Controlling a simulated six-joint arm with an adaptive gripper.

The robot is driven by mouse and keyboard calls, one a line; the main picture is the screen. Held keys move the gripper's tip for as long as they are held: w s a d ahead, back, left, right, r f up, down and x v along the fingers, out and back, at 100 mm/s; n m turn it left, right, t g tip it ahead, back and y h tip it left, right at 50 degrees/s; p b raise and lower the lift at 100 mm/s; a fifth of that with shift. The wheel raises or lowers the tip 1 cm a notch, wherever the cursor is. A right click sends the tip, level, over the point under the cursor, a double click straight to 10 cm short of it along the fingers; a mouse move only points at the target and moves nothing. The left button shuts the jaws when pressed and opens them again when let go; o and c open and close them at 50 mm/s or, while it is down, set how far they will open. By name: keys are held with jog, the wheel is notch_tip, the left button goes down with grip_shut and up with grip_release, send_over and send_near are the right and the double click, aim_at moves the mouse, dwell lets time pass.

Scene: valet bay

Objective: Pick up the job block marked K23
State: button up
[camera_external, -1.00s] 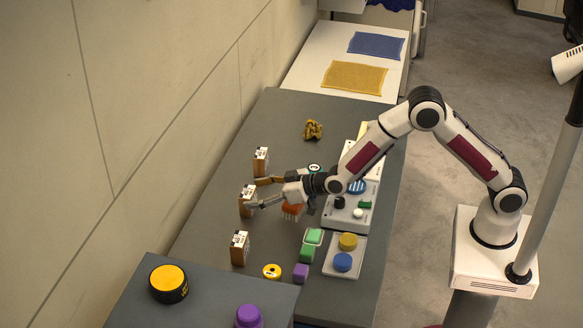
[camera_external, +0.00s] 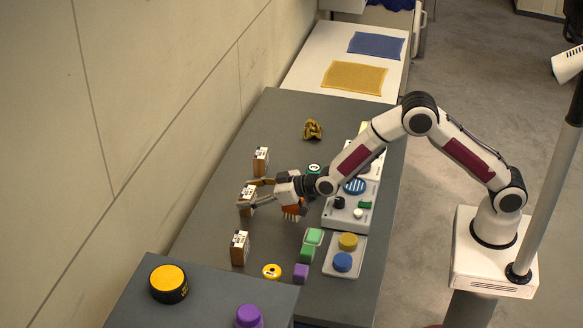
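Three brown job blocks with white labelled tops stand in a row along the left side of the grey table. They are the far block (camera_external: 261,160), the middle block (camera_external: 247,200) and the near block (camera_external: 240,248). The label marks are too small to read, so I cannot tell which is K23. My gripper (camera_external: 250,193) is at the middle block, with its fingers spread apart, one on the far side and one on the near side. The fingers partly cover this block. I cannot tell whether they touch it.
A white tray (camera_external: 330,264) with yellow and blue round pieces, green and purple blocks (camera_external: 301,273) and a yellow disc (camera_external: 271,271) lie nearer. A crumpled brown cloth (camera_external: 312,129) lies at the back. The wall is close behind the blocks.

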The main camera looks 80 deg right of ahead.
aim_at(249, 192)
jog(key=c, duration=0.8)
jog(key=shift+r, duration=0.15)
jog(key=shift+r, duration=4.9)
